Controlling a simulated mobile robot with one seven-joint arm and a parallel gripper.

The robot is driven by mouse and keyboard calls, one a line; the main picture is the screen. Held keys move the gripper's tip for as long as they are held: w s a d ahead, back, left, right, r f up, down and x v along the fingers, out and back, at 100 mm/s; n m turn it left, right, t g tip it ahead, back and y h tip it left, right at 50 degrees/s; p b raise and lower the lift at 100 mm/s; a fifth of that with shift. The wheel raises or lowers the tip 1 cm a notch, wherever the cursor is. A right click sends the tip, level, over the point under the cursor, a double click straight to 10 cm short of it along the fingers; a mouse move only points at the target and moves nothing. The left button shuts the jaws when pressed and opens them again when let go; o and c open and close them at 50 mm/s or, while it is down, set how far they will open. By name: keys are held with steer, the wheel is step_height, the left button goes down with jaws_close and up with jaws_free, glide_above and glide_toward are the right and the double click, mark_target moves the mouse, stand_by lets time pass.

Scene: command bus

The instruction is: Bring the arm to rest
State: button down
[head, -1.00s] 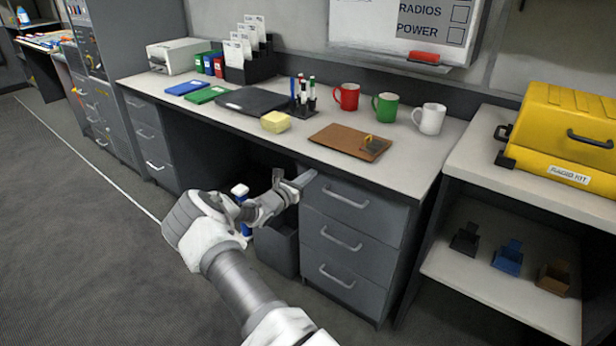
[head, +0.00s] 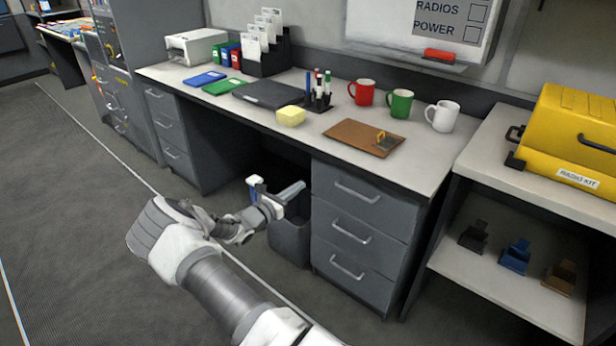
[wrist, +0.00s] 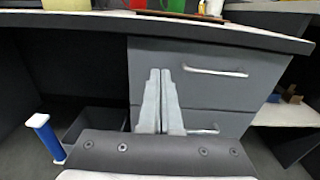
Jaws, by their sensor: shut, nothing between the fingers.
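My gripper (head: 291,192) is at the end of my bent arm, low in front of the desk's knee space, below the desktop's level. In the wrist view its two fingers (wrist: 160,100) stand side by side, pressed together, with nothing between them. The drawer fronts of the desk are behind the fingers in that view. The gripper looks clear of the desk in the head view, though the exact distance is hard to tell.
The desk (head: 420,182) holds mugs, a clipboard, a yellow sponge (head: 291,116) and folders. A grey bin (head: 290,238) stands below it. A blue-and-white object (wrist: 46,138) is beside the gripper. A shelf with a yellow case (head: 570,130) is at right. Open floor lies left.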

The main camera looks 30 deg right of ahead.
steer(key=s+a+r+m+g+y, duration=0.3)
steer(key=s+r+m+y, duration=0.1)
steer(key=s+r+m, duration=0.35)
steer(key=s+a+r+m+g+y, duration=0.3)
steer(key=s+r+m+y, duration=0.1)
steer(key=s+r+m, duration=0.3)
steer(key=s+a+r+m+t+y, duration=0.35)
steer(key=s+a+r+y, duration=0.2)
steer(key=s+a, duration=0.5)
steer(key=s+a+r+m+t+y, duration=0.35)
steer(key=s+a+r, duration=0.35)
steer(key=s+a, duration=0.35)
step_height(320, 180, up, 20)
steer(key=d+g+p, duration=0.1)
steer(key=p, duration=1.9)
steer(key=shift+s+f, duration=0.2)
steer(key=shift+s, duration=0.1)
